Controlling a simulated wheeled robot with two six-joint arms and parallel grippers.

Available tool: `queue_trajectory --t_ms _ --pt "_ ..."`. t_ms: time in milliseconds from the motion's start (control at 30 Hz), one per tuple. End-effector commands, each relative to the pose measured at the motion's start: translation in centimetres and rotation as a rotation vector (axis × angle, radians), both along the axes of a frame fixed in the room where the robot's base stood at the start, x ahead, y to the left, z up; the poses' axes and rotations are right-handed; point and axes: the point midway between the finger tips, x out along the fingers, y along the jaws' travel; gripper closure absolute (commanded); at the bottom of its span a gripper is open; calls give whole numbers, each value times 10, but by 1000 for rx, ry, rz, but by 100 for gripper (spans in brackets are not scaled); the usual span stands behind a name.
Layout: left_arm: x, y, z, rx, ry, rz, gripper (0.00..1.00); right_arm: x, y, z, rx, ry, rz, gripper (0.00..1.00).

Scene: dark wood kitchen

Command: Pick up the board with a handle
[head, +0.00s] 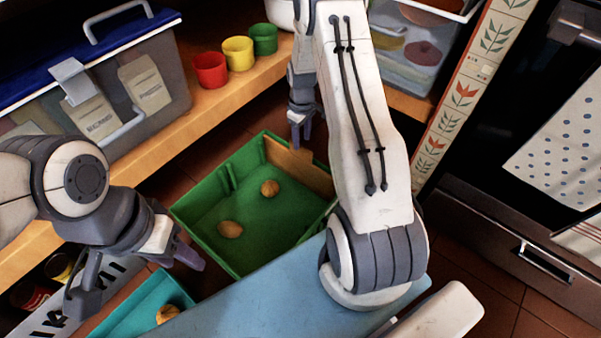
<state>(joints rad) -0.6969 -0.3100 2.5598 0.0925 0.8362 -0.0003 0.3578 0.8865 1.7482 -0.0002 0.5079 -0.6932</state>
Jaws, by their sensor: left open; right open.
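A flat wooden board (302,172) leans inside the far right side of a green crate (205,245) on the floor. I cannot clearly make out its handle; my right arm partly covers that side. My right gripper (301,130) is open, pointing down at the board's upper left end. It looks very close to the board, but I cannot tell whether it touches. My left gripper (135,277) is open and empty, left of the green crate and above a teal crate (120,318).
Two round brown items (230,229) lie in the green crate, and one (167,314) in the teal crate. A wooden shelf (205,105) holds red (210,70), yellow (238,52) and green (263,39) cups and a lidded box (165,62). A dark oven (470,150) stands right.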

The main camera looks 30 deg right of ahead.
Motion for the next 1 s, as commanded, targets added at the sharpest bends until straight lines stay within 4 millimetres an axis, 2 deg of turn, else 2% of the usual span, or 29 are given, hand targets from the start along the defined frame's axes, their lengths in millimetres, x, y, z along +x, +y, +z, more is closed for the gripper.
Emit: queue_trajectory --t_ms 400,667,733,800,833,1000 --pt "0 0 -42 0 0 0 50 2 2 -49 -2 -1 -1 50" --pt "0 0 -41 0 0 0 50 2 2 -50 -3 -1 -1 50" --pt "0 0 -41 0 0 0 50 2 2 -50 -3 -1 -1 69" --pt "0 0 -41 0 0 0 50 2 2 -50 -3 -1 -1 96" --pt "0 0 -41 0 0 0 50 2 2 -50 -3 -1 -1 100" --pt "0 0 -41 0 0 0 50 2 2 -50 -3 -1 -1 100"
